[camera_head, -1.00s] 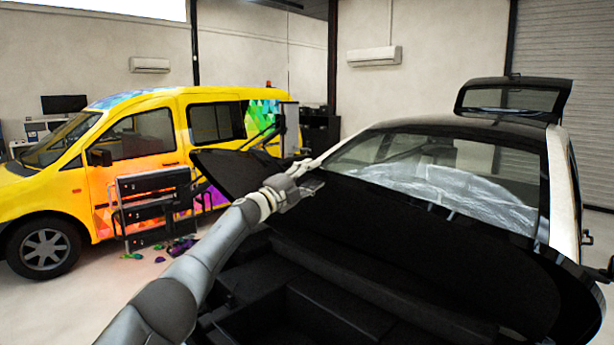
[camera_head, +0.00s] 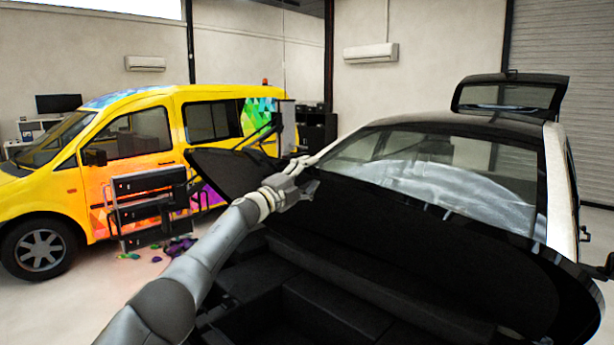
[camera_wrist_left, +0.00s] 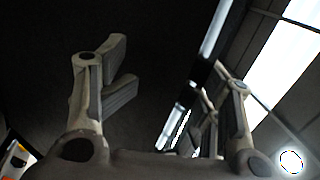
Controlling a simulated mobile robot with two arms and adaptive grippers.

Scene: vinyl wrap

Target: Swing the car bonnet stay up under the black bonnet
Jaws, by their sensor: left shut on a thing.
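The black bonnet (camera_head: 420,225) is raised over the front of the car and slants across the head view, one corner at the left. My left gripper (camera_head: 308,187) is at its upper edge, shut on the bonnet. In the left wrist view its fingers (camera_wrist_left: 165,95) stand apart on either side of an edge, with the dark bonnet (camera_wrist_left: 50,60) filling the left. I cannot make out the stay in either view; the engine bay (camera_head: 320,305) is very dark. My right gripper is not in view.
The windscreen (camera_head: 440,165) lies behind the bonnet. A yellow van (camera_head: 135,140) stands at the left, with a black drawer cart (camera_head: 150,195) before it and coloured pieces (camera_head: 178,248) on the floor. The floor at lower left is clear.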

